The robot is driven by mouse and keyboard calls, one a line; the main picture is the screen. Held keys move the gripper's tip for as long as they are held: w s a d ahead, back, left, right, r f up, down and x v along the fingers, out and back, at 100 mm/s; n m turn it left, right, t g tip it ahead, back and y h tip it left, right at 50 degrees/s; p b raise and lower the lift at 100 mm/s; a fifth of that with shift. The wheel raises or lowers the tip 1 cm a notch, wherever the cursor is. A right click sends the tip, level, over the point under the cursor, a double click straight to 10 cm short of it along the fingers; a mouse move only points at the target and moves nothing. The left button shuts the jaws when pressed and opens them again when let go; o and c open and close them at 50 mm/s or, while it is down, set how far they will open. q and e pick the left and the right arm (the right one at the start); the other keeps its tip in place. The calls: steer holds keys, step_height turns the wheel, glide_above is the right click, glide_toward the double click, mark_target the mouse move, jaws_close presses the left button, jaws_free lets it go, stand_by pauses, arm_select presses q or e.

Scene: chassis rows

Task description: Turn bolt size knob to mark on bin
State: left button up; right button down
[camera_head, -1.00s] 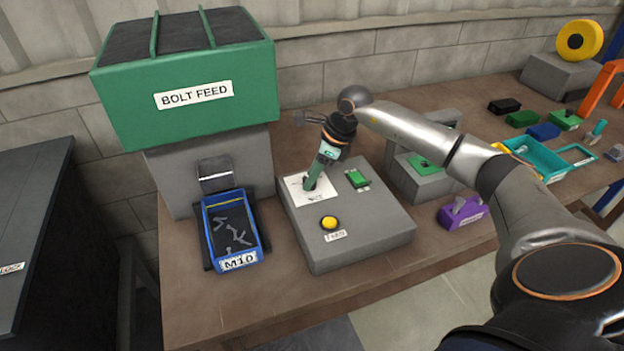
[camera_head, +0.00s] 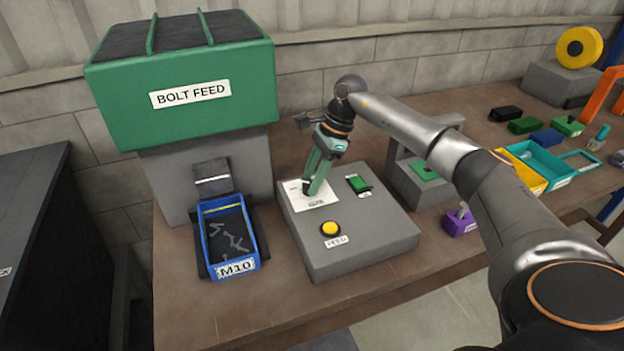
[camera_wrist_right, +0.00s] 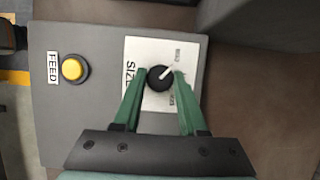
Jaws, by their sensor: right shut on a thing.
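The size knob (camera_wrist_right: 159,79) is round and black with a white pointer line, on a white label plate (camera_wrist_right: 140,50) marked SIZE. In the right wrist view the pointer slants toward the upper right, between small marks too blurred to read. My right gripper (camera_wrist_right: 158,82) is shut on the knob, with one green finger on each side; in the head view the gripper (camera_head: 312,185) comes down onto the plate from above. The blue bin (camera_head: 232,240) is marked M10 on its front and holds several bolts. My left gripper is not in view.
The green BOLT FEED hopper (camera_head: 190,95) stands behind the bin. A purple holder (camera_head: 460,222) and a teal tray (camera_head: 545,168) are to the right.

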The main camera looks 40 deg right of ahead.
steer(key=shift+r, duration=0.1)
steer(key=shift+c, duration=2.2)
jaws_free()
steer(key=v, duration=1.2)
steer(key=shift+r, duration=0.2)
steer(key=shift+s, duration=0.1)
